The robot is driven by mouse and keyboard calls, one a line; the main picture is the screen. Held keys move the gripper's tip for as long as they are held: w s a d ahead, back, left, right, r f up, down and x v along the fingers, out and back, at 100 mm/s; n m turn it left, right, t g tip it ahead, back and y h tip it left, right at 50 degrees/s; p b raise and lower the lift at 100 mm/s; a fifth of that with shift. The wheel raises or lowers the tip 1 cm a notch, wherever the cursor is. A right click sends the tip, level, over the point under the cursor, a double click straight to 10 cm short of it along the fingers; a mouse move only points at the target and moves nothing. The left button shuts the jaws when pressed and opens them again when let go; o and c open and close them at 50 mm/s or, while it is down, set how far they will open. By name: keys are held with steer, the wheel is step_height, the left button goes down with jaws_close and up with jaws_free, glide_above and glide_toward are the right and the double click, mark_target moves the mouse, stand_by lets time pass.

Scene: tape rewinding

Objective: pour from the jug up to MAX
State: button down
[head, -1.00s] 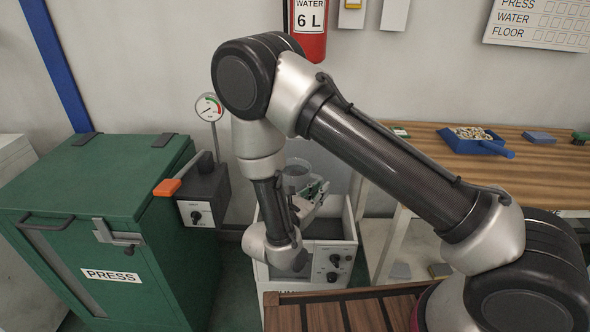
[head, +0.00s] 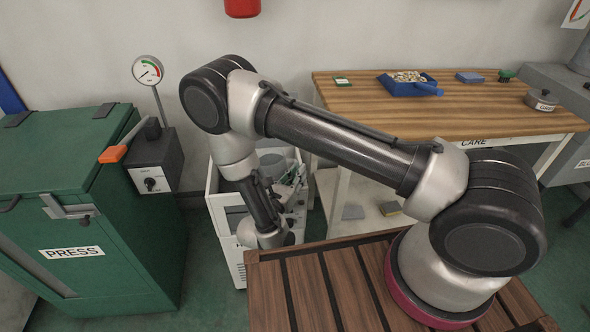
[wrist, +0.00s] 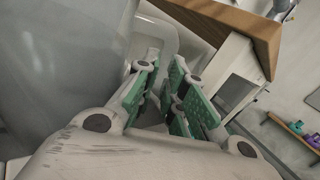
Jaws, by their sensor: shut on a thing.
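A grey, see-through jug (head: 271,164) stands at my gripper (head: 291,180), low over the white machine (head: 222,212) left of the wooden bench. In the wrist view the jug (wrist: 60,62) fills the left side, blurred and close. My gripper (wrist: 164,100), with green finger pads, is shut beside the jug's wall. What lies between the pads is mostly hidden, seemingly the jug's handle. No MAX mark and no liquid level can be made out. My arm hides part of the white machine.
A green press (head: 118,215) with an orange-tipped lever (head: 112,154) stands left. A dial gauge (head: 147,70) rises behind a grey control box (head: 155,160). The wooden bench (head: 350,108) at the back right holds a blue scoop (head: 408,86). Green floor shows between press and machine.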

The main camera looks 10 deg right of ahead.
steer(key=shift+s+d+f, duration=0.15)
steer(key=shift+d+f, duration=0.05)
steer(key=shift+d, duration=0.2)
steer(key=shift+s+d+f, duration=0.15)
steer(key=shift+d, duration=0.2)
steer(key=shift+d+r+n, duration=0.15)
steer(key=shift+r+n, duration=0.25)
steer(key=shift+n, duration=0.1)
steer(key=shift+d+r+n, duration=0.15)
steer(key=shift+r+n, duration=0.25)
steer(key=shift+r, duration=0.15)
steer(key=shift+a, duration=0.25)
steer(key=shift+r, duration=0.15)
steer(key=shift+w+a+r+n, duration=0.1)
steer(key=shift+r+n, duration=0.3)
steer(key=shift+r, duration=0.1)
